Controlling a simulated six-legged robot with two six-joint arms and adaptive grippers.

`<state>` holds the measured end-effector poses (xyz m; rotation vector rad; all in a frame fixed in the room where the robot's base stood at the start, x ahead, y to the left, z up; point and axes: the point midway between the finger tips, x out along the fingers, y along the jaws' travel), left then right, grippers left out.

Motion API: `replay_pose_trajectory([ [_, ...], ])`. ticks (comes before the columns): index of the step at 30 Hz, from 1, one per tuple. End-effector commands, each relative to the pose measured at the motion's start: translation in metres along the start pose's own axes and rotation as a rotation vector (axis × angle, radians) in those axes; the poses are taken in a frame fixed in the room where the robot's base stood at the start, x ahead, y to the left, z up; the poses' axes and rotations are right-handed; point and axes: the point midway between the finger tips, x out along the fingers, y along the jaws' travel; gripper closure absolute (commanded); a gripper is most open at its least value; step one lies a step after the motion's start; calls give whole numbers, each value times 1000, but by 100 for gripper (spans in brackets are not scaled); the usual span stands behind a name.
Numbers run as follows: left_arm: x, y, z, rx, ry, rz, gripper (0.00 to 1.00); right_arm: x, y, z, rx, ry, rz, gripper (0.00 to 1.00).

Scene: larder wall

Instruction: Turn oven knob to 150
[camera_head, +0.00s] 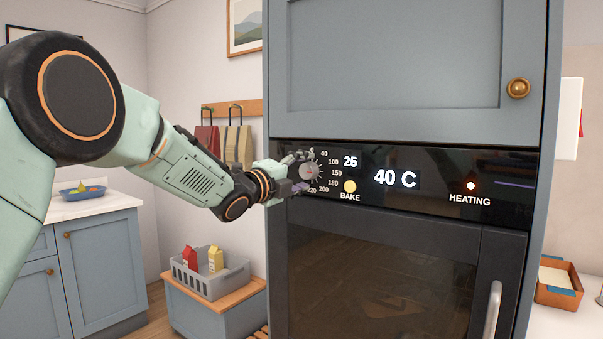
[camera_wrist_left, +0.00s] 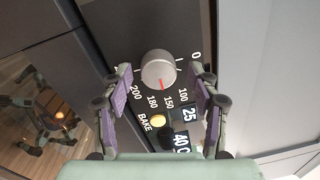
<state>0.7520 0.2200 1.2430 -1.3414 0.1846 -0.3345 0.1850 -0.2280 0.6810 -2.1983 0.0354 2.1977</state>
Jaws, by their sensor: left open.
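The oven knob (camera_wrist_left: 158,68) is round and silver with a red pointer line. In the left wrist view the line points close to the 150 mark (camera_wrist_left: 169,103), slightly toward 180. My left gripper (camera_head: 291,174) is at the knob on the left of the oven panel (camera_head: 430,164). In the left wrist view its two fingers (camera_wrist_left: 160,82) stand apart, one on each side of the knob, with gaps visible. The display (camera_head: 395,179) reads 40 C, and a smaller one (camera_head: 350,162) reads 25. The BAKE light (camera_head: 350,186) is yellow; the HEATING light (camera_head: 471,186) glows. My right gripper is out of view.
The dark oven door (camera_head: 370,275) is shut below the panel, with a vertical handle (camera_head: 492,311) at right. A blue cabinet door (camera_head: 400,55) is above. A grey crate with cartons (camera_head: 209,277) stands on a low cabinet at left. Open floor lies left of that.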

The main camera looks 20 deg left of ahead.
Motion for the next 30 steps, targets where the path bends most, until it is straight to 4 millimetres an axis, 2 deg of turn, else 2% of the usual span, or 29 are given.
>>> replay_pose_trajectory([
  [8, -9, 0, 1, -3, -1, 1, 40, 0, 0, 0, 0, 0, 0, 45],
  [24, -96, -1, 1, -5, -1, -2, 40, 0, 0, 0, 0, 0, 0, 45],
  [30, -116, 0, 1, -3, -1, -1, 40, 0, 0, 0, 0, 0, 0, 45],
])
